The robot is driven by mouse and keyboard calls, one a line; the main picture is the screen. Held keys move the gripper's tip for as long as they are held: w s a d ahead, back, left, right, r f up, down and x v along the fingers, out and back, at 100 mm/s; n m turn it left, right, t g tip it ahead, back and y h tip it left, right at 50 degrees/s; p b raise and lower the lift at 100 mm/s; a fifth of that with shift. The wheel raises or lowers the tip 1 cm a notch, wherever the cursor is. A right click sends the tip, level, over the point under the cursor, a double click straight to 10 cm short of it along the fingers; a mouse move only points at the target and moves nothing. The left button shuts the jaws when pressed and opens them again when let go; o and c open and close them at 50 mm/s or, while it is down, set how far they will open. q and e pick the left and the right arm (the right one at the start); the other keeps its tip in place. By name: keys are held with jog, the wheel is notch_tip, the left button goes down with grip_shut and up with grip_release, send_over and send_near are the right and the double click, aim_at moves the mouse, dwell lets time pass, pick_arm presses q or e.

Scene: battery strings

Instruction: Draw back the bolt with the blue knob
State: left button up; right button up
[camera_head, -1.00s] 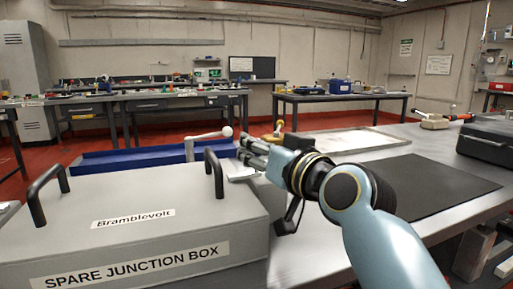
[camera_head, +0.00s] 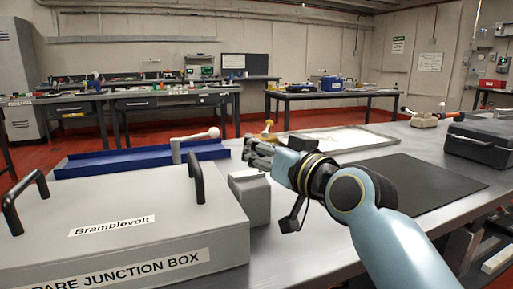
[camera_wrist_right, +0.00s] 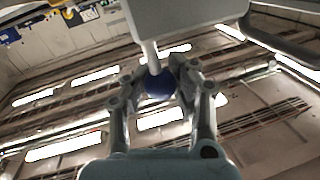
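The blue knob (camera_wrist_right: 159,86) shows in the right wrist view at the end of a pale rod, which runs to a grey housing (camera_wrist_right: 190,12). The two fingers of my right gripper (camera_wrist_right: 160,76) are closed in on both sides of the knob and appear to touch it. In the head view my right gripper (camera_head: 259,154) is just beyond the right side of the grey junction box, above a small grey block (camera_head: 250,199). The knob is hidden there, behind the fingers. My left gripper is out of view.
The spare junction box (camera_head: 120,222) with two black handles fills the front left. Behind it are a blue tray (camera_head: 110,163) and a lever with a white ball (camera_head: 213,132). A dark mat (camera_head: 415,185) lies right of my arm, and a black case (camera_head: 485,142) stands farther right.

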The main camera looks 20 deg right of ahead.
jog(key=o, duration=0.6)
jog(key=shift+s+d, duration=0.2)
jog(key=v, duration=1.2)
